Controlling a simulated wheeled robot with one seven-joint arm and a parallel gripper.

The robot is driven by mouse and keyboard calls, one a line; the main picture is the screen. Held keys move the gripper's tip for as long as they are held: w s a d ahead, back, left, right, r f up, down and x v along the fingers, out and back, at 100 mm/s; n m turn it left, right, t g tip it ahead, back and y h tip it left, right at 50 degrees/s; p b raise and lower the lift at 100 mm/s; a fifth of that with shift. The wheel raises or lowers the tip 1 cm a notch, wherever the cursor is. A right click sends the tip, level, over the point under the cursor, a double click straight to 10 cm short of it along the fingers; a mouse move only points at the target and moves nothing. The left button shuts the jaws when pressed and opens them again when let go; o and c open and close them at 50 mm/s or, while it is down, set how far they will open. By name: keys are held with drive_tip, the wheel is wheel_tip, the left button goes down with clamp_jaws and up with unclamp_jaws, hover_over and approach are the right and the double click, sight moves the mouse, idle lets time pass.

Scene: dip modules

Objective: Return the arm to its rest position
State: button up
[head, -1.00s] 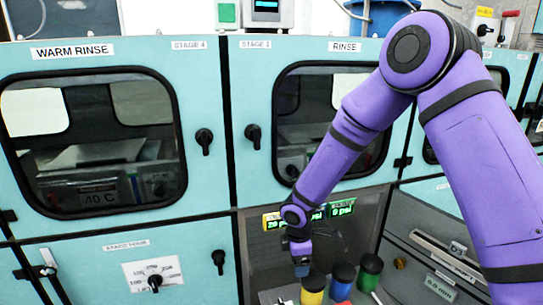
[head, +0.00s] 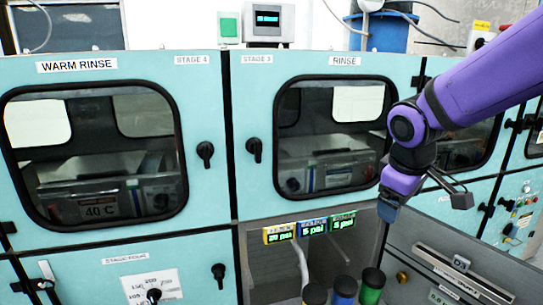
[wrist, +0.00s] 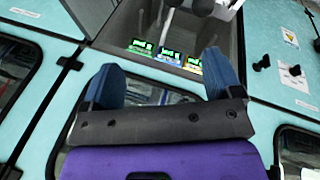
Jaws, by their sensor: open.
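My purple arm (head: 480,75) is raised at the right of the head view, in front of the teal cabinet and to the right of the RINSE window. My gripper (head: 386,212) hangs from its end, pointing down, clear of the cabinet face. In the wrist view my gripper (wrist: 165,80) shows two blue fingers spread wide apart with nothing between them. Much of the arm is outside the head view.
The RINSE door (head: 332,135) and WARM RINSE door (head: 95,150) are shut. Below, an open bay holds lit pressure displays (head: 311,228) and a yellow canister (head: 314,294), a blue canister (head: 344,290) and a green canister (head: 372,286). A drawer front (head: 460,272) lies at lower right.

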drive_tip(key=s+d+r+m+t, duration=0.1)
drive_tip(key=s+d+r+m, duration=0.1)
drive_tip(key=s, duration=0.6)
drive_tip(key=s+d+r+m+y, duration=0.1)
drive_tip(key=s+d+r+m, duration=0.2)
drive_tip(key=s, duration=0.6)
wheel_tip(320, 180, up, 2)
drive_tip(key=m, duration=0.2)
drive_tip(key=shift+s+m+t+y, duration=0.25)
drive_tip(key=shift+m+t+y, duration=0.05)
drive_tip(key=shift+t, duration=0.1)
drive_tip(key=shift+d, duration=0.1)
drive_tip(key=shift+c, duration=0.2)
